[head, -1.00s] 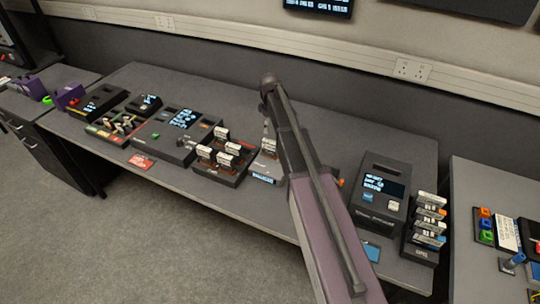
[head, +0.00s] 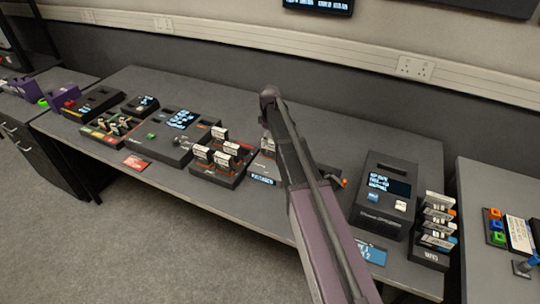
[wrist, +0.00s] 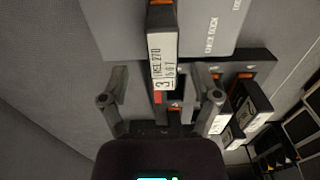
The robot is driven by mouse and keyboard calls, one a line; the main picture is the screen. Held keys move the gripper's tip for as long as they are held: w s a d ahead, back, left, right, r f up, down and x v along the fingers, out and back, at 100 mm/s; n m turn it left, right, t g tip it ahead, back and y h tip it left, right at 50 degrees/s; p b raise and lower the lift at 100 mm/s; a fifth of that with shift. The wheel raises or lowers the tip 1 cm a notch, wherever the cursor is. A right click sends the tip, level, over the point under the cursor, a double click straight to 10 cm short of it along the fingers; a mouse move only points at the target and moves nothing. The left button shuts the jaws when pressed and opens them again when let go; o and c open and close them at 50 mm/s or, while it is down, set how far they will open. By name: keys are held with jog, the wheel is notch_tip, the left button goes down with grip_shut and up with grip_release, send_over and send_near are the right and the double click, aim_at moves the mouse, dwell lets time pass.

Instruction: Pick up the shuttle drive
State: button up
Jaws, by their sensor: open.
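In the wrist view a dark drive with a white label (wrist: 162,55), marked with a large 3, lies between and ahead of my finger lines. I take it for the shuttle drive, but cannot read that name on it. It stands at a grey plate lettered "QUICK DOCK" (wrist: 212,28). My gripper (wrist: 160,88) is open, with one finger on each side of the drive's line and nothing held. In the head view a pale-labelled drive (head: 267,146) shows beside my arm on the bench. My gripper is hidden there behind my arm.
A rack of several drives (head: 222,158) stands close left of the dock; its drives also show right of my fingers in the wrist view (wrist: 250,103). A dark console (head: 385,195) and another drive rack (head: 437,232) stand at right.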

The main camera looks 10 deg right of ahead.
aim_at(270, 147)
jog(key=shift+f, duration=0.1)
dwell(0.3)
jog(key=shift+s+f+b, duration=0.15)
jog(key=shift+f+b, duration=1.1)
jog(key=shift+b, duration=0.05)
jog(key=shift+s+f+b, duration=0.1)
jog(key=shift+f+b, duration=1.15)
jog(key=shift+b, duration=0.05)
grip_shut()
